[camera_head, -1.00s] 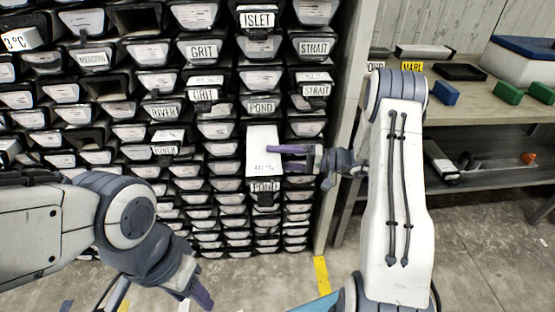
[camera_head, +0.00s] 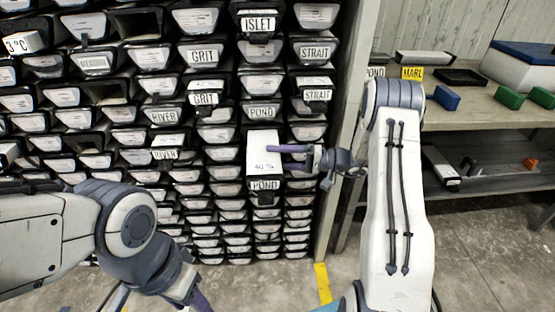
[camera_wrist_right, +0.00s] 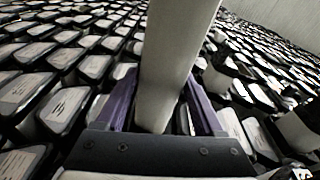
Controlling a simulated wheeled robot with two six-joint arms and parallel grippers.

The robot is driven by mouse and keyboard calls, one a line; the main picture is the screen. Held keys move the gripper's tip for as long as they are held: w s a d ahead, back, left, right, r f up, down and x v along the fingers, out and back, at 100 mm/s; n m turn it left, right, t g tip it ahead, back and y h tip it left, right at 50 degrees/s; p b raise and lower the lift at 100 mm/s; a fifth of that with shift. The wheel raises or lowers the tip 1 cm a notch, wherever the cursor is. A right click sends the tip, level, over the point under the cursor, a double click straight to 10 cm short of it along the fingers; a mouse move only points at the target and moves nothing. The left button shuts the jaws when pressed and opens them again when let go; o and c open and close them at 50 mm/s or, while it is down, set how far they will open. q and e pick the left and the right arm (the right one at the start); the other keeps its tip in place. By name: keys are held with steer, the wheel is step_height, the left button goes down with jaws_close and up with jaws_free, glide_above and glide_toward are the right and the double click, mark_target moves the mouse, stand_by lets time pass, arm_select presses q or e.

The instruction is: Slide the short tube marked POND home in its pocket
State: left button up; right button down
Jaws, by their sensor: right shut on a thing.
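The short tube (camera_head: 262,152) is a white tube with a POND label on its near end. It sticks out of the rack towards me in the head view, its far end hidden in the rack. My right gripper (camera_head: 287,157) is shut on it from the right, purple fingers either side. In the right wrist view the pale tube (camera_wrist_right: 170,70) stands between the purple fingers of the right gripper (camera_wrist_right: 160,105). My left gripper (camera_head: 195,298) is low at the left, cut by the bottom edge; its opening is unclear.
A rack (camera_head: 180,100) of dark pockets, most holding pale tube ends, fills the left and middle. Other tubes stick out, such as those labelled GRIT, RIVER and STRAIT. A rack post (camera_head: 345,130) stands close right of my right gripper. A bench (camera_head: 480,108) holds coloured blocks.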

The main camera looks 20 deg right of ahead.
mark_target(276, 142)
steer(key=shift+w+d+r+b, duration=0.1)
steer(key=shift+w+d+b, duration=0.35)
steer(key=shift+w, duration=0.65)
steer(key=shift+w+d+f+b, duration=0.1)
steer(key=shift+w+d+b, duration=0.1)
steer(key=shift+w+b, duration=0.7)
steer(key=shift+w+d+r+b, duration=0.1)
steer(key=shift+w+d+b, duration=0.2)
steer(key=shift+w, duration=1)
jaws_free()
steer(key=v, duration=1)
steer(key=shift+s+d, duration=0.2)
